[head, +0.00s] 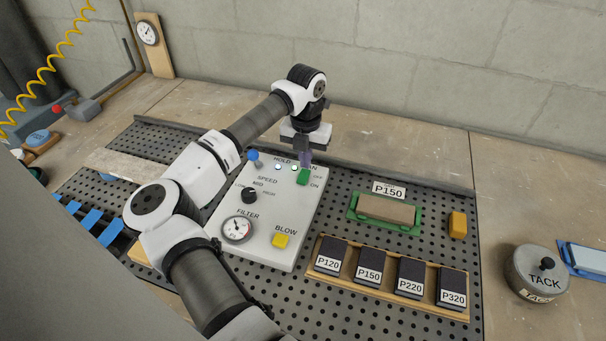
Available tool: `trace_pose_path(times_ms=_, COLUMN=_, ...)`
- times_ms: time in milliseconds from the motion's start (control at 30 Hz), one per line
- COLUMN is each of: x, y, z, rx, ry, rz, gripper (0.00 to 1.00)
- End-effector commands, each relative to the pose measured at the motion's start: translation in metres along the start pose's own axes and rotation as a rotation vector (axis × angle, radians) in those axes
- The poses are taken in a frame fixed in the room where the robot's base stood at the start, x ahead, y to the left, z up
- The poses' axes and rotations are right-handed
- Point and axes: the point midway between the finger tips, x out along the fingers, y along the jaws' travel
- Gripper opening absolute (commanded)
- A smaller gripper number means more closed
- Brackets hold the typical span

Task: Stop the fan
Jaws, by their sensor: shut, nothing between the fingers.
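A white control panel (287,205) lies on the perforated bench top. Its fan control is a green switch (303,178) at the upper right, under the partly hidden label "FAN", with "OFF" and "ON" printed beside it. I cannot tell for sure which way the switch is set. My gripper (304,159) points down, shut and empty, at the panel's far edge just behind the green switch. Its tips cover part of the "FAN" label. I cannot tell whether they touch the switch.
The panel also bears a blue knob (253,155) near "HOLD", a black speed knob (249,196), a filter gauge (237,229) and a yellow "BLOW" button (281,240). To the right are a green-framed P150 block (387,208), a rack of labelled blocks (388,303) and a TACK tin (538,273).

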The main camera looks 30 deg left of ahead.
Motion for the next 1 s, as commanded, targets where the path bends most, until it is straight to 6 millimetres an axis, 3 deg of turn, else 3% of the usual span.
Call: trace_pose_path(times_ms=1000, x=0.0068, y=0.0000, z=-0.0001, rx=0.000, ry=0.000, rz=0.000, gripper=0.00)
